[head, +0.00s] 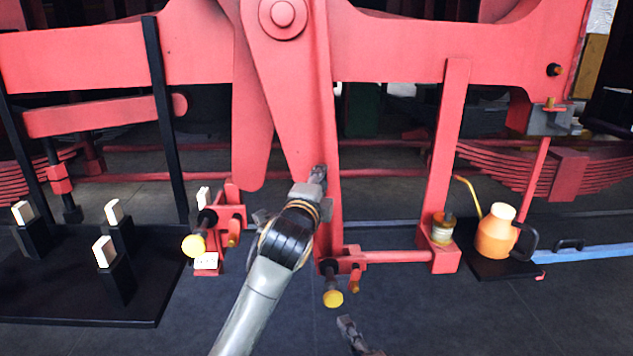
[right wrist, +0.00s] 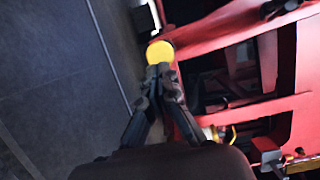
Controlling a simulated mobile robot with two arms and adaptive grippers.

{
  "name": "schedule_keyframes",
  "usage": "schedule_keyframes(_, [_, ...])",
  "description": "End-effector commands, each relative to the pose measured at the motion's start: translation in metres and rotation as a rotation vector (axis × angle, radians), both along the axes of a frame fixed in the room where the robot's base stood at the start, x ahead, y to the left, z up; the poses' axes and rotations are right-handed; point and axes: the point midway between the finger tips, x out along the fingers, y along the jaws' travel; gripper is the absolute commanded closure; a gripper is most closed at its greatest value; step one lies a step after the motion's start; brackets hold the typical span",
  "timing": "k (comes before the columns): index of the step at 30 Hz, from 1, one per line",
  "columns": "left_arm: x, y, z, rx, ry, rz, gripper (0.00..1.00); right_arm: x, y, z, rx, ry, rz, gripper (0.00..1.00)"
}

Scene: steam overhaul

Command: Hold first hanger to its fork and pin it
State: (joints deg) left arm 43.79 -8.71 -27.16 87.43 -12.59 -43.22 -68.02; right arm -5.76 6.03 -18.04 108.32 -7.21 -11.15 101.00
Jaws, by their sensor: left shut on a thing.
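The first hanger (head: 331,215) is a long red bar hanging down to a red fork (head: 350,263) low in the middle. My left gripper (head: 318,178) is shut on the hanger's edge above the fork. A pin with a yellow knob (head: 333,298) sticks out toward me at the fork; how deep it sits is hidden. The knob also shows in the right wrist view (right wrist: 160,51). My right gripper (head: 345,322) is low in the head view, just below the knob. In the right wrist view its fingertips (right wrist: 159,72) are together, right by the knob, with nothing visible between them.
A black rack (head: 70,300) with white-topped posts is at left. A second red hanger (head: 452,150) and an orange oil can (head: 496,235) are at right. The front floor is clear.

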Motion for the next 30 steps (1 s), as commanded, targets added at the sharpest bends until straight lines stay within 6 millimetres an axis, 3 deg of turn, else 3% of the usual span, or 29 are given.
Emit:
schedule_keyframes(11, [-0.003, -0.009, 0.001, -0.004, -0.001, -0.015, 1.00, 0.002, 0.000, 0.000, 0.000, -0.001, 0.000, 1.00])
schedule_keyframes(30, [-0.003, -0.010, 0.002, -0.005, -0.004, -0.018, 1.00, 0.038, 0.008, 0.000, 0.000, -0.001, 0.000, 1.00])
